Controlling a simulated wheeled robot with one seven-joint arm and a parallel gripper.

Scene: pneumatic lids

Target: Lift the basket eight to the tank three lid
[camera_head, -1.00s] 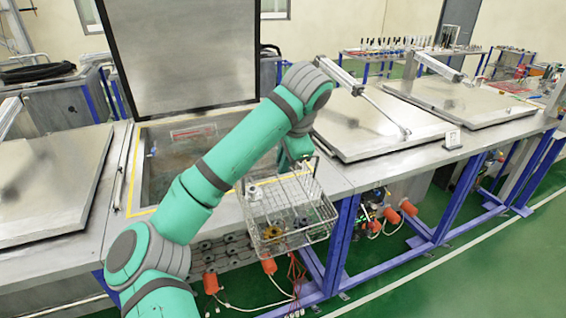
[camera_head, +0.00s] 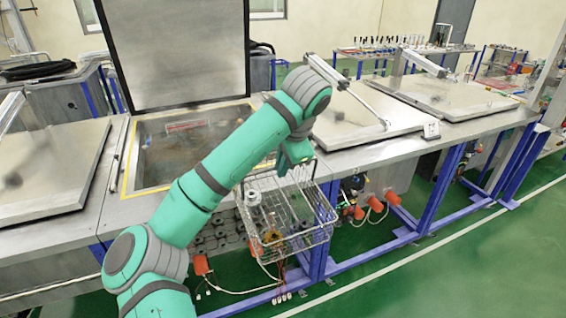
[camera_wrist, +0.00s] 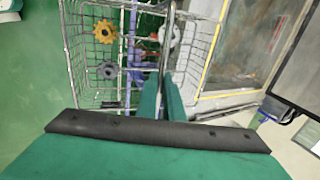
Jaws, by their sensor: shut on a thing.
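My gripper (camera_head: 298,164) is shut on the handle of a wire basket (camera_head: 318,222). The basket hangs upright, in front of the bench's front edge. In the wrist view, the handle bar runs between my two green fingers (camera_wrist: 162,92). The basket (camera_wrist: 72,45) holds an orange-yellow gear (camera_wrist: 105,31), a grey gear (camera_wrist: 107,70) and a whitish part (camera_wrist: 169,35). An open tank (camera_head: 126,176) with a yellow rim is behind and left of the basket, its lid (camera_head: 175,55) standing upright. My arm covers part of the tank. I can read no basket or tank numbers.
Closed metal lids lie left of the open tank (camera_head: 45,170) and right of it (camera_head: 350,125), with another farther right (camera_head: 450,95). Blue bench legs (camera_head: 437,195) and orange fittings (camera_head: 200,265) are below. Green floor (camera_head: 440,275) is clear at the front right.

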